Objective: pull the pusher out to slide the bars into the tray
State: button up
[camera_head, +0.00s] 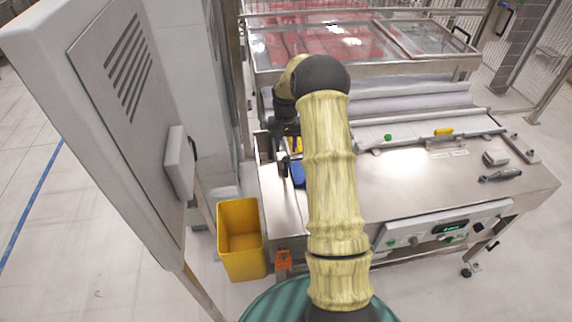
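My arm reaches away over the steel machine table (430,190), and its dark end with my gripper (287,147) points down at the table's left side. The fingers are small and partly hidden by the arm, so their opening cannot be told. A blue piece (298,174) shows just below the gripper, mostly covered by my arm; it may be part of the tray. A small yellow piece (297,145) shows beside the gripper; I cannot tell if it is a bar or part of the pusher. The pusher cannot be made out clearly.
A clear-lidded section with red contents (320,42) stands at the back. A green knob (388,137), yellow piece (444,132) and dark-handled tool (500,175) lie to the right. A yellow bin (241,240) and tall grey cabinet (120,110) stand left.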

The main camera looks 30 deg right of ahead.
aim_at(285, 158)
notch_tip(285, 158, down, 10)
jog(key=p, duration=0.3)
jog(key=shift+r, duration=0.2)
jog(key=shift+f, duration=0.35)
jog(key=shift+d+f, duration=0.1)
jog(key=shift+f, duration=0.15)
jog(key=shift+s, duration=0.1)
grip_shut()
